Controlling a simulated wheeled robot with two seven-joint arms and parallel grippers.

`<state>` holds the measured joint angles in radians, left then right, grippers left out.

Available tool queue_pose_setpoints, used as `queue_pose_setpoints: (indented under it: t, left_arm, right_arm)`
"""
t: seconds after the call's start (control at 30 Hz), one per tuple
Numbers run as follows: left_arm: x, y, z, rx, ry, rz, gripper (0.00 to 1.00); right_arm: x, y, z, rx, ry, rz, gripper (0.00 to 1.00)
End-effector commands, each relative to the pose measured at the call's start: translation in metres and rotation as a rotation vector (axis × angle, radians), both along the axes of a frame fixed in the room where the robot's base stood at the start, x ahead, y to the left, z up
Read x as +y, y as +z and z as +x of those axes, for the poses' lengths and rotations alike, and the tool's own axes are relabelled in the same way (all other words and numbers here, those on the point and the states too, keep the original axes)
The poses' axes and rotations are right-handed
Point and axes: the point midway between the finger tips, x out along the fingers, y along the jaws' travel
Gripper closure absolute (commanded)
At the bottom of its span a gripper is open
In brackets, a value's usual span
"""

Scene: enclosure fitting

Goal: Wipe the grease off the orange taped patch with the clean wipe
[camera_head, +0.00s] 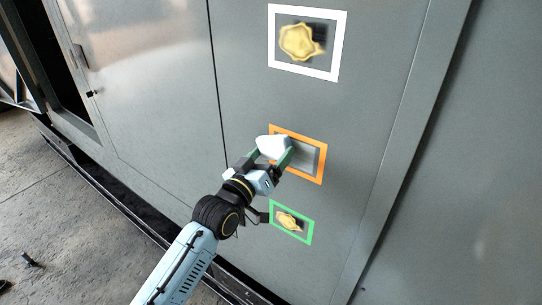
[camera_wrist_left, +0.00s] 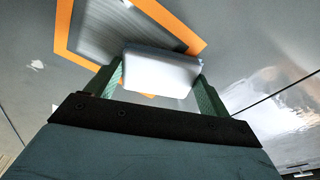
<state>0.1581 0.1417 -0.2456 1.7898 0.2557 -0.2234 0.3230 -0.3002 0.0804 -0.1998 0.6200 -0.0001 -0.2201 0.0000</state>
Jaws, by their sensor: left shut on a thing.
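The orange taped patch (camera_head: 322,163) is a square outline on the grey enclosure door, between a white and a green taped patch. Inside it is bare grey, and I see no yellow grease there; part of it is hidden by my gripper and the wipe. My left gripper (camera_head: 272,153) is shut on a white wipe (camera_head: 268,146), held at the left part of the orange patch. In the left wrist view the wipe (camera_wrist_left: 161,73) sits between the fingers, over the lower part of the orange frame (camera_wrist_left: 172,22). I cannot tell whether it touches the door. My right gripper is not in view.
Yellow grease (camera_head: 299,42) lies in the white taped patch (camera_head: 337,48) above, and more yellow grease (camera_head: 289,221) in the green taped patch (camera_head: 308,229) below, close to my left wrist. A door handle (camera_head: 81,56) is at the upper left.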

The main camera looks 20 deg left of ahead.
Motion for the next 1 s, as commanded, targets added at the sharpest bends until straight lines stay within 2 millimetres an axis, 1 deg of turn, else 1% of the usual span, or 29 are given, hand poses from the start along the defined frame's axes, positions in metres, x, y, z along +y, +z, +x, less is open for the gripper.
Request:
queue_pose_setpoints:
  t: [0.3, 0.57, 0.7, 1.0]
  left_arm:
    - [0.01, 0.002, -0.029, 0.002, -0.001, 0.001, 0.37]
    - [0.019, 0.001, -0.051, 0.002, 0.0, 0.001, 0.37]
    - [0.02, 0.001, -0.056, -0.001, -0.001, 0.0, 0.37]
    - [0.02, 0.0, -0.056, 0.001, 0.0, 0.0, 0.37]
  right_arm:
    - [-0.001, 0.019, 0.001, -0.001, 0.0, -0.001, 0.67]
    - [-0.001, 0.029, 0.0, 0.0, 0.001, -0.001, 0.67]
    - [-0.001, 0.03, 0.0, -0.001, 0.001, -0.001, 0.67]
    - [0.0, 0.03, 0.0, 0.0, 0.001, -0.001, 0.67]
